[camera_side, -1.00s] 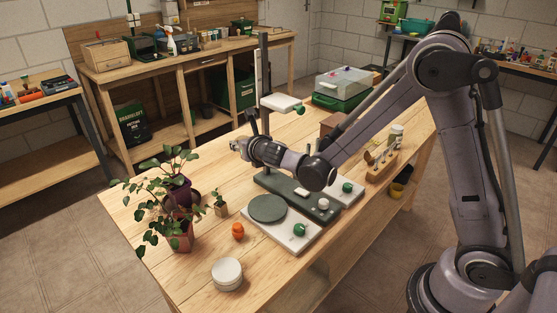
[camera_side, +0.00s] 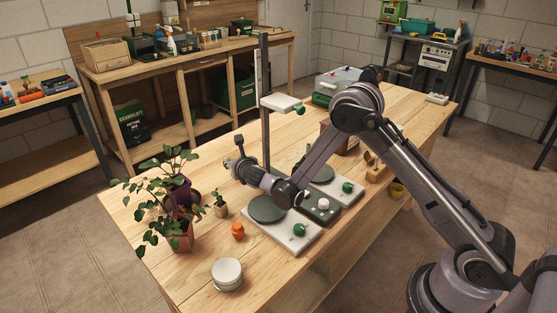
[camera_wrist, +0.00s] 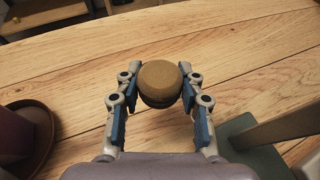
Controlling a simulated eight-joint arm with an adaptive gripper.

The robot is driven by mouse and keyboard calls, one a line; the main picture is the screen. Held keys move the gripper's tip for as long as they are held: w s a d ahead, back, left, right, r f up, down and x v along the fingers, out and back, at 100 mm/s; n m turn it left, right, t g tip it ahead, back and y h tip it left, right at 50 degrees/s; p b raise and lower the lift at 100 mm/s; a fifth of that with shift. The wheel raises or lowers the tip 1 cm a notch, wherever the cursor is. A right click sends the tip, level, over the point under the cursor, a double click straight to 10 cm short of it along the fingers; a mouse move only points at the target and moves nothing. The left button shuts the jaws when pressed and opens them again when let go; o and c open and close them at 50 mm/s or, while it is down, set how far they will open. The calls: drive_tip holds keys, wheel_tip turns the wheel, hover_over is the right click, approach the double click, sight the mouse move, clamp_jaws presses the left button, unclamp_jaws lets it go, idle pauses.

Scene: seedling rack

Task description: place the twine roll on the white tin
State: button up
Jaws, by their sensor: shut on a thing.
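My gripper (camera_wrist: 158,108) is shut on a round tan-brown thing, which I take to be the twine roll (camera_wrist: 159,80); it sits between the fingertips in the wrist view. In the side view my gripper (camera_side: 233,165) is over the far part of the bench, right of the leafy plant; the held roll cannot be made out there. The white tin (camera_side: 227,272), round and pale-topped, stands near the bench's front edge, well apart from my gripper. The wrist view does not show the tin.
A potted plant (camera_side: 180,232) stands left of the tin, and a small orange thing (camera_side: 238,231) behind it. White plates with dark discs (camera_side: 267,209) and a tall post (camera_side: 265,85) stand to the right. Bare wood surrounds the tin.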

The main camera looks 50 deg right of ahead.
drive_tip(key=shift+f, duration=2.15)
drive_tip(key=shift+f, duration=0.2)
drive_tip(key=o, duration=1.2)
drive_tip(key=shift+o, duration=0.2)
drive_tip(key=shift+r, duration=0.1)
